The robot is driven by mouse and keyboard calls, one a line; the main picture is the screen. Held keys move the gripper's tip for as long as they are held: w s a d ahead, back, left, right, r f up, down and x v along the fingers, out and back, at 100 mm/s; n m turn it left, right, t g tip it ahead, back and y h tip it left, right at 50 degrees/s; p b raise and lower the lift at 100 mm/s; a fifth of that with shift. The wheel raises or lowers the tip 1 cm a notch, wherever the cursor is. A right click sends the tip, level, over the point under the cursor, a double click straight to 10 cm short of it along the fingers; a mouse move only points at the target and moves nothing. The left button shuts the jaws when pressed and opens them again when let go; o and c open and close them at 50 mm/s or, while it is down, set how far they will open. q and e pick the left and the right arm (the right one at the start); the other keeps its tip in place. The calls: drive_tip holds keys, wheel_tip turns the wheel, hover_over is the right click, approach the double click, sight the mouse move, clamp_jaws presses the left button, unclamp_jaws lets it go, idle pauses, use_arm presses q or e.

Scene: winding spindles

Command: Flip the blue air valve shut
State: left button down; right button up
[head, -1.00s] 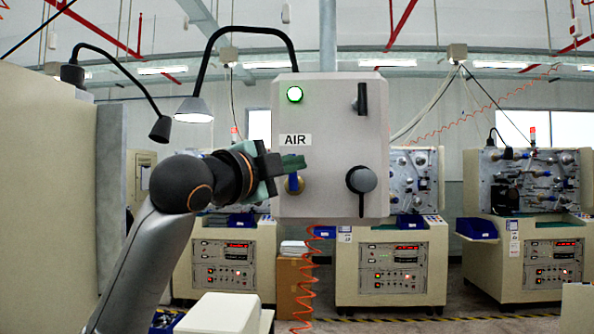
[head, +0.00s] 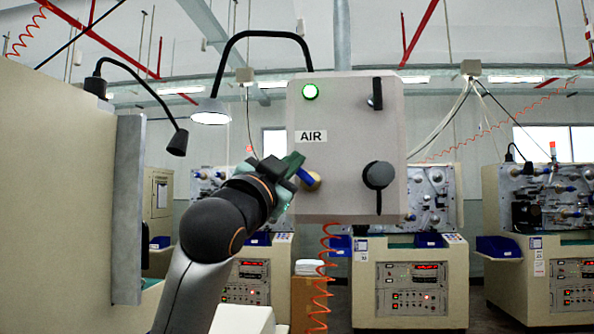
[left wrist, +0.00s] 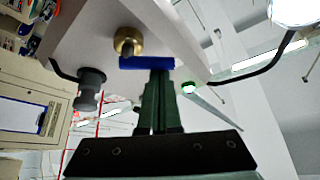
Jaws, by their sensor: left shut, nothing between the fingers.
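The blue air valve handle (head: 306,174) sits on its brass body (head: 314,182) below the AIR label (head: 311,136), low on the left of the grey panel box (head: 345,140). The handle slants up and to the left from the brass body. In the left wrist view, the blue handle (left wrist: 147,63) lies across the fingertips, beside the brass body (left wrist: 127,42). My left gripper (head: 297,163) is shut and empty, with its tips at the handle; I cannot tell if they touch. The fingers hide part of the handle. My right gripper is not in view.
A green lamp (head: 310,91) glows on the box, with a black switch (head: 377,94) and a dark rotary knob (head: 379,175) at its right. A desk lamp (head: 211,111) hangs at left. An orange coiled hose (head: 325,265) hangs below. Winding machines (head: 408,280) stand behind.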

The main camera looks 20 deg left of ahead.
use_arm(q)
drive_tip(key=n+y, duration=0.2)
drive_tip(key=n, duration=0.1)
drive_tip(key=f+n+y+b, duration=0.1)
drive_tip(key=n+y, duration=0.1)
drive_tip(key=n, duration=0.1)
drive_tip(key=a+f+n+y+b, duration=0.1)
drive_tip(key=n+y, duration=0.1)
drive_tip(key=n, duration=0.1)
drive_tip(key=shift+s+n, duration=0.1)
drive_tip(key=shift+n, duration=0.2)
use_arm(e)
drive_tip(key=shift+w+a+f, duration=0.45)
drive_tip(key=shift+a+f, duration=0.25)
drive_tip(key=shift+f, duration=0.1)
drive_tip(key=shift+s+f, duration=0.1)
